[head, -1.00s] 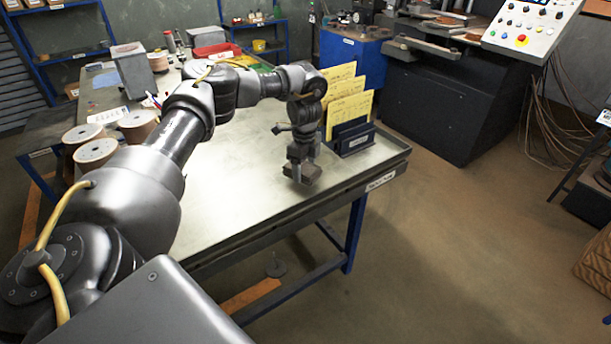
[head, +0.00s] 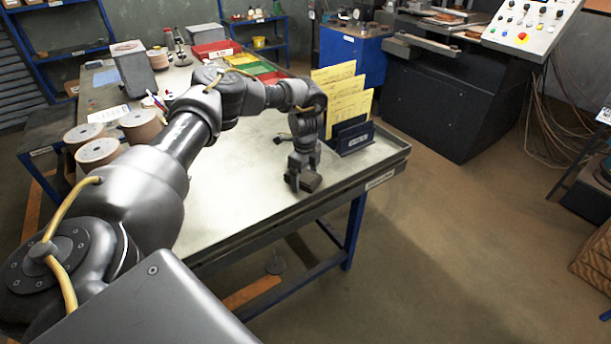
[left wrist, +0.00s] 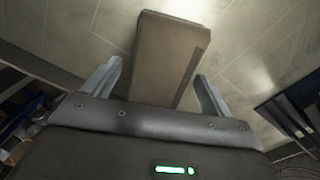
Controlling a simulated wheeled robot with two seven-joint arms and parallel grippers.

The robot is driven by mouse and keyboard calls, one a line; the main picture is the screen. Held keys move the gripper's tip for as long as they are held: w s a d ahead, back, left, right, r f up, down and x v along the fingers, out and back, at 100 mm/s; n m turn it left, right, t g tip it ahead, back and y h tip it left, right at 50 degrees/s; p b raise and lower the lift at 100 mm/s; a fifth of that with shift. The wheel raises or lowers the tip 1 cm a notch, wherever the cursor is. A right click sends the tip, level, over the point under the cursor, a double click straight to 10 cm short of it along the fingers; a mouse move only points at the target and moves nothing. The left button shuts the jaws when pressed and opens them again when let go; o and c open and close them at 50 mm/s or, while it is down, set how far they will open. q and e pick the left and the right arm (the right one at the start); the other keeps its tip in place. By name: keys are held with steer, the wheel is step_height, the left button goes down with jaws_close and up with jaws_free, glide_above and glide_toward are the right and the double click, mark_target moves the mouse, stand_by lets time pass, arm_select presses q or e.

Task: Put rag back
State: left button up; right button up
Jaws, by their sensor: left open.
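My left gripper (head: 302,178) points down over the near right part of the bench. Its fingers are open. In the left wrist view, a brown, flat-faced rectangular piece (left wrist: 162,58) lies between and beyond the two fingers (left wrist: 157,85), with gaps at both sides. The same brown piece (head: 311,182) shows low at the fingertips in the head view, at the bench top. I cannot tell whether it is the folded rag or a block. No other cloth is clear to see. My right gripper is out of view.
A dark blue rack (head: 352,137) with yellow cards (head: 345,103) stands close behind the gripper. Red (head: 215,50) and green bins are at the back. The bench top (head: 235,185) between is mostly clear.

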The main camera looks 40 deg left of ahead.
mark_target(306, 175)
arm_select(q)
step_height(306, 175, up, 7)
steer(key=shift+w+f+b, duration=0.1)
steer(key=shift+f+b, duration=0.05)
steer(key=shift+b, duration=0.65)
step_height(306, 175, up, 6)
steer(key=shift+f+p, duration=0.2)
steer(key=shift+p, duration=0.15)
steer(key=shift+f, duration=0.1)
